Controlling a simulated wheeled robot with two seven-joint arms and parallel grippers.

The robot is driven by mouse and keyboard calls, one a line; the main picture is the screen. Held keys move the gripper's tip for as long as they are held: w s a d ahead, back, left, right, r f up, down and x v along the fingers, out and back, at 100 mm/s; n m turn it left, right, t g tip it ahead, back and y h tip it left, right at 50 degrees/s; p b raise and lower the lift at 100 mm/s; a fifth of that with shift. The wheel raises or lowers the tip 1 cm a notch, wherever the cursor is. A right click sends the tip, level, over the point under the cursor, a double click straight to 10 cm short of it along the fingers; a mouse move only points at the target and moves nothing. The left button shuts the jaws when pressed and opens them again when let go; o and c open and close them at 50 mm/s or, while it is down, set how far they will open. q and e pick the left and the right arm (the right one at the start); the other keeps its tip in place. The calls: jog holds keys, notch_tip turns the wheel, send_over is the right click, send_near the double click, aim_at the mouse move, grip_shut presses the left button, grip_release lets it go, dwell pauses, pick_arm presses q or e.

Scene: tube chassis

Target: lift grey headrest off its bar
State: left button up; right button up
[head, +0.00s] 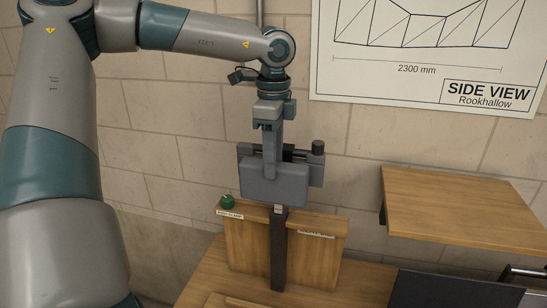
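The grey headrest (262,188) is a rounded block at the top of a dark upright bar (278,262) in the middle of the head view. A short pale piece of stem shows between the headrest's lower edge and the bar. My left gripper (270,160) comes down from above and its grey finger reaches the top of the headrest, overlapping it in the picture. I see it nearly edge-on, so its opening and any grip are hidden. My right gripper is out of view.
A darker grey fixture with a black knob (318,148) sits close behind the headrest. A wooden panel (245,245) with a green button (227,201) stands around the bar. A wooden shelf (460,205) juts out at right, above a dark panel (445,290). A brick wall stands behind.

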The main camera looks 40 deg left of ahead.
pick_arm(q)
jog(key=c, duration=0.7)
jog(key=shift+o, duration=0.2)
jog(key=shift+r, duration=0.1)
jog(key=shift+r+p, duration=0.3)
jog(key=shift+r, duration=1.85)
